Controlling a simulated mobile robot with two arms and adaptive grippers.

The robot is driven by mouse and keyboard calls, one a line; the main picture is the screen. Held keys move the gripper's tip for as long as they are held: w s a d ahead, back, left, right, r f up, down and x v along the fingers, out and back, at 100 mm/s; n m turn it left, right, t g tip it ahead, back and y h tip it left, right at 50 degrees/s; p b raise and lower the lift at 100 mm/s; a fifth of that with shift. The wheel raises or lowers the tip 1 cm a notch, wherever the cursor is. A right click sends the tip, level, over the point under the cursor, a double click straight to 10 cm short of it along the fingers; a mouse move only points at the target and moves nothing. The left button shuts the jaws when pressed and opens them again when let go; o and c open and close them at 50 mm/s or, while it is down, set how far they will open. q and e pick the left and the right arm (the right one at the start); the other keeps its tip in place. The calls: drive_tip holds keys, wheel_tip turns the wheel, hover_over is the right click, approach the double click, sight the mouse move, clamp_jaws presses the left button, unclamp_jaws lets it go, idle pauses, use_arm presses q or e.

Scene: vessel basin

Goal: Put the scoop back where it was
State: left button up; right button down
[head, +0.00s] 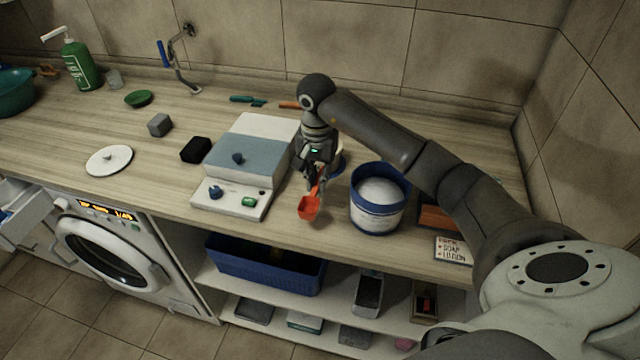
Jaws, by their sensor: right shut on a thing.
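An orange-red scoop (309,206) hangs bowl down just left of a blue tub of white powder (378,198) on the counter. My right gripper (314,180) is shut on the scoop's handle, with its arm coming in from the right. The scoop's bowl is near the counter's front part; I cannot tell whether it touches the surface. The gripper hides the upper part of the handle. My left gripper is not in view.
A white and blue-grey box-shaped device (245,160) stands just left of the gripper. A sign (453,250) and an orange-brown block (436,217) are right of the tub. A blue bin (262,268) sits on the shelf below. A washing machine (115,255) is at left.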

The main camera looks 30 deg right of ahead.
drive_tip(key=f, duration=0.1)
drive_tip(key=p, duration=0.1)
drive_tip(key=f+p, duration=0.1)
drive_tip(key=shift+d+f, duration=0.25)
drive_tip(key=shift+f, duration=0.55)
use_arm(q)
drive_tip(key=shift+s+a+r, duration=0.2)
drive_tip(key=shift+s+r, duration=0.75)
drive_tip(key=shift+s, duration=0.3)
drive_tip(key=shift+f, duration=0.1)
use_arm(e)
drive_tip(key=shift+f, duration=0.15)
drive_tip(key=c, duration=1.5)
unclamp_jaws()
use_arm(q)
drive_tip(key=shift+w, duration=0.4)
use_arm(e)
drive_tip(key=shift+o, duration=0.2)
